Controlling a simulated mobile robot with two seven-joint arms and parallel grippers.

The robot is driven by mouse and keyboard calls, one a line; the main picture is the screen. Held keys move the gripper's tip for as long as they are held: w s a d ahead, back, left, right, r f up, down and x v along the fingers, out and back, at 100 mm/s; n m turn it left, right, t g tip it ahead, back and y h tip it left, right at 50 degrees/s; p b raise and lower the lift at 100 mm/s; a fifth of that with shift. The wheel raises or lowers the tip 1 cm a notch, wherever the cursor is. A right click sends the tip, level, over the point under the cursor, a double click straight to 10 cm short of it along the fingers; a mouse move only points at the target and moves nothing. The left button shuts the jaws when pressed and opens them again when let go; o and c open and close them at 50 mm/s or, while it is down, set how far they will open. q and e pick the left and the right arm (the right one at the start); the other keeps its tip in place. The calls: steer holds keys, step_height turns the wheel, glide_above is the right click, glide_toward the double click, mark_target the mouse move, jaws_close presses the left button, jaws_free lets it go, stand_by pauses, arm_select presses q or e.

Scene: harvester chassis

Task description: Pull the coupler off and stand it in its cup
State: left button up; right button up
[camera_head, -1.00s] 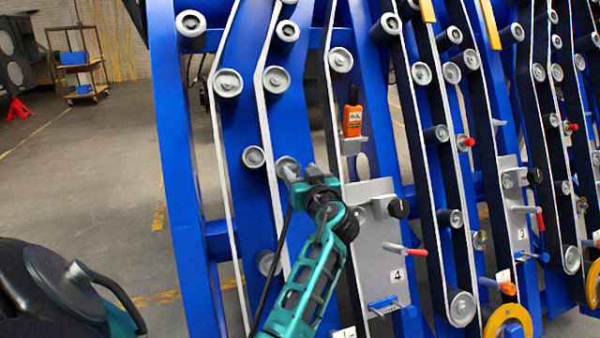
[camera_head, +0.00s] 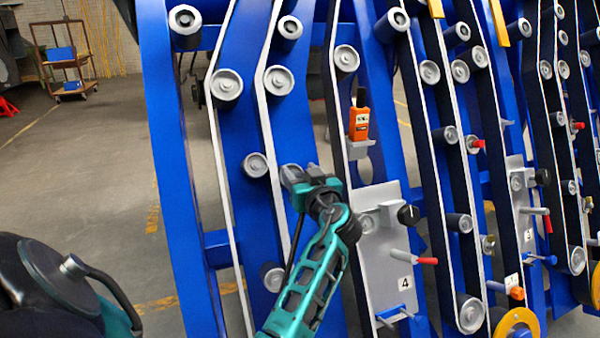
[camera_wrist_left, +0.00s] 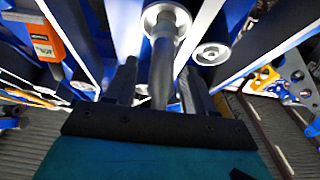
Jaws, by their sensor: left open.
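My left gripper (camera_head: 292,178) is up against the blue harvester frame, left of the grey panel marked 4. In the left wrist view its two dark fingers (camera_wrist_left: 160,80) are apart. A dark grey cylinder (camera_wrist_left: 163,65) lies between them, running out from a silver round end (camera_wrist_left: 166,18). I cannot tell whether this is the coupler or whether the fingers touch it. In the head view the gripper hides that spot. I cannot make out the coupler's cup for certain. My right gripper is not in view.
Grey panel 4 (camera_head: 388,262) carries a black knob (camera_head: 408,215) and a red-tipped rod (camera_head: 427,261). An orange device (camera_head: 359,122) sits on a bracket above it. Rollers and belts line the frame. Open floor lies left, with a cart (camera_head: 66,65) far back.

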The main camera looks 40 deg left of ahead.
arm_select(q)
steer(key=shift+a, duration=0.1)
stand_by(0.3)
jaws_close()
stand_by(0.4)
